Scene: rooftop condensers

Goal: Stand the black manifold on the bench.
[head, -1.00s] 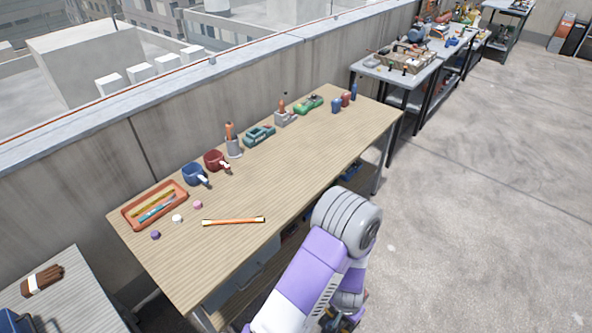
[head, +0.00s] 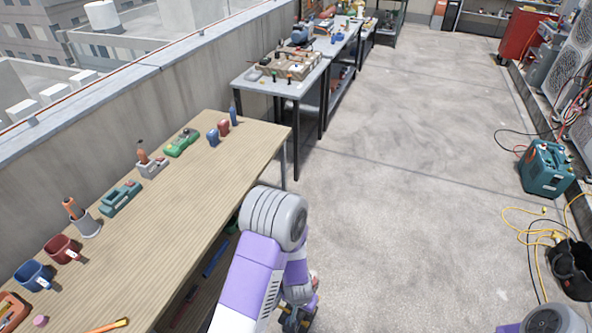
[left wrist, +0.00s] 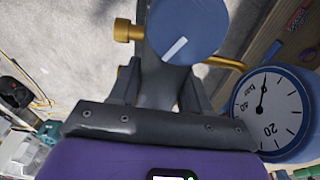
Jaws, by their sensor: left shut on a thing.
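My left gripper (left wrist: 163,95) is shut on the black manifold (left wrist: 166,78), whose dark body sits between the fingers in the left wrist view. The manifold carries a blue round part (left wrist: 187,30), a brass fitting (left wrist: 128,30) and a blue-rimmed pressure gauge (left wrist: 272,110). In the head view my left gripper (head: 298,318) is low in the middle, right of the wooden bench (head: 190,215) and over the floor side; the manifold is mostly hidden there by my arm. My right gripper is out of view; only a bit of that arm shows at the bottom right.
The bench holds mugs (head: 62,249), a teal device (head: 120,198), a green device (head: 181,142) and small bottles (head: 213,137) along the wall side; its middle is bare. A grey table (head: 290,86) stands beyond. A teal machine (head: 547,167) and yellow cable (head: 530,225) lie right. The concrete floor between is clear.

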